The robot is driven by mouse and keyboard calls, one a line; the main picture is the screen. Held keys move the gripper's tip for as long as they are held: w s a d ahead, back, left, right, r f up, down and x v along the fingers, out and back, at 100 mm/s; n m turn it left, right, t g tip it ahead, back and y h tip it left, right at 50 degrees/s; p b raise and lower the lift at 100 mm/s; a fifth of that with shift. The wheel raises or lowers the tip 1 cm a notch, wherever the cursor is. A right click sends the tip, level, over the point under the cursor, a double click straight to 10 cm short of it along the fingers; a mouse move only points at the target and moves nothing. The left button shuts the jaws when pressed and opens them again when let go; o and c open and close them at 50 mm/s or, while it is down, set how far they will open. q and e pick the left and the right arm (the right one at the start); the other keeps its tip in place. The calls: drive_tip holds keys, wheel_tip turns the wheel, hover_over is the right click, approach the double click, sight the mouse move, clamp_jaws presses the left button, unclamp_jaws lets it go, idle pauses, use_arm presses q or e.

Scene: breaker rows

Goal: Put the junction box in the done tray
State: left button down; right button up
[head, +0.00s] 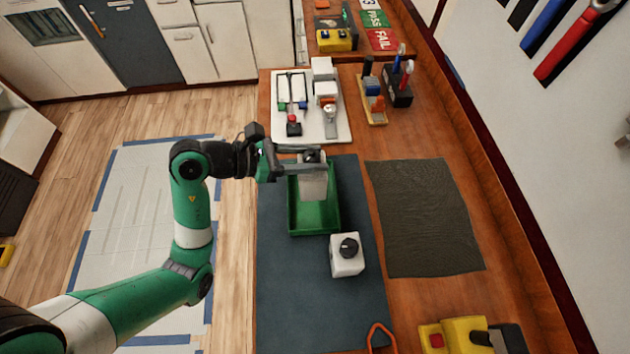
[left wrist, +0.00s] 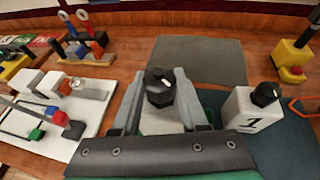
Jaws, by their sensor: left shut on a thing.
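My left gripper (head: 312,158) is shut on a white junction box (head: 313,184) with a black knob on top. In the left wrist view the knob (left wrist: 159,88) stands between the two grey fingers. The box is upright, over the far part of a green tray (head: 315,220), which I take for the done tray. I cannot tell whether its bottom touches the tray floor. A second white box (head: 347,262) with a black knob stands on the mat just outside the tray's near right corner; it is marked 1 in the left wrist view (left wrist: 250,118). My right gripper is not in view.
The tray lies on a dark blue mat (head: 290,300). A white board (head: 340,130) with several parts lies beyond it. A grey ribbed mat (head: 425,215) lies bare to the right. A yellow device (head: 460,335) and an orange loop (head: 381,335) are at the near edge.

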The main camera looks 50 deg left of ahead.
use_arm(q)
drive_tip(key=shift+f+b, duration=0.3)
drive_tip(key=shift+f, duration=2.9)
drive_tip(key=shift+c, duration=2.2)
unclamp_jaws()
drive_tip(key=shift+f, duration=0.1)
drive_tip(key=shift+s+a+r, duration=0.15)
drive_tip(key=shift+s+r, duration=0.05)
drive_tip(key=shift+r, duration=0.05)
drive_tip(key=v, duration=1.1)
drive_tip(key=shift+s, duration=0.25)
drive_tip(key=shift+r, duration=0.1)
